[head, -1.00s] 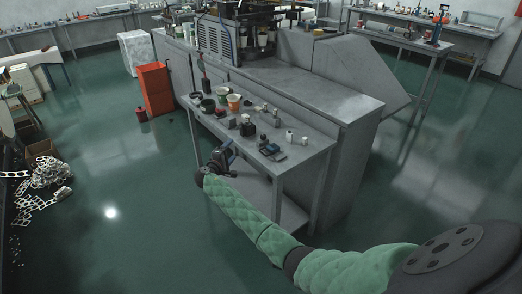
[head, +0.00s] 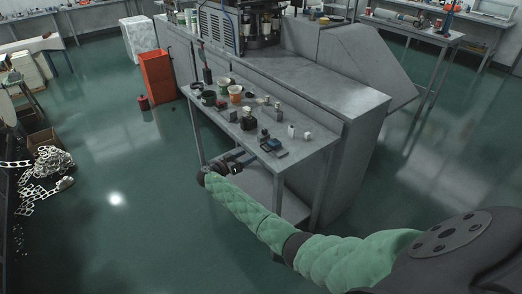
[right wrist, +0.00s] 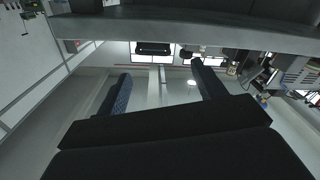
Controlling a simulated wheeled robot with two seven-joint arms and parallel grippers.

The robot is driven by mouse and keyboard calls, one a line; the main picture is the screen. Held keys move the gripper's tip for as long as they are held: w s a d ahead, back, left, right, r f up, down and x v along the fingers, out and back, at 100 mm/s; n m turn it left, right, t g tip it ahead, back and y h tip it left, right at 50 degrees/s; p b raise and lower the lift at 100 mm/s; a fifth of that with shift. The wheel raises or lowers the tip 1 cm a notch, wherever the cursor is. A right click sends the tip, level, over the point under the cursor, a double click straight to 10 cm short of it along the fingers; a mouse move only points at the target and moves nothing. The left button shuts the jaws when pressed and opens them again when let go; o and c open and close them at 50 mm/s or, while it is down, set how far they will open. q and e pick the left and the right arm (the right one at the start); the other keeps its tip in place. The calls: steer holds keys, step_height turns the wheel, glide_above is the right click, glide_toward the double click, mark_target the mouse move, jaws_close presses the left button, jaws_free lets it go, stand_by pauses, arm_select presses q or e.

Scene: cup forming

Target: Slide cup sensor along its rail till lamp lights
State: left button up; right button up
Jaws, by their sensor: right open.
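A small dark blue-grey device (head: 272,146) sits near the front edge of the grey side table (head: 312,150). I cannot tell whether it is the cup sensor, and I cannot make out a rail or a lit lamp. My right gripper (head: 238,157) is just off the table's front edge, low beside the tabletop and left of that device, apart from it. In the right wrist view its two dark fingers (right wrist: 160,85) stand wide apart with nothing between them. My left gripper is in neither view.
On the table stand an orange-and-white cup (head: 235,94), a dark cup (head: 209,97), a black block with a light top (head: 248,118) and small white pieces (head: 292,131). A large grey machine (head: 310,85) rises behind. The green floor (head: 110,230) at front left is clear.

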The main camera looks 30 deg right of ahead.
mark_target(260, 154)
steer(key=d+m+p, duration=0.1)
steer(key=d+p, duration=0.1)
steer(key=d, duration=0.1)
steer(key=d+m+p, duration=0.2)
steer(key=d, duration=0.1)
steer(key=shift+d+r+m+g, duration=0.15)
steer(key=shift+d+m+g, duration=0.15)
steer(key=shift+d, duration=0.1)
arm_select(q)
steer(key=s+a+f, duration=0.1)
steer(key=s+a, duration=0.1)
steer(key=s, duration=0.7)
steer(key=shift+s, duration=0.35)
arm_select(e)
steer(key=shift+d, duration=0.5)
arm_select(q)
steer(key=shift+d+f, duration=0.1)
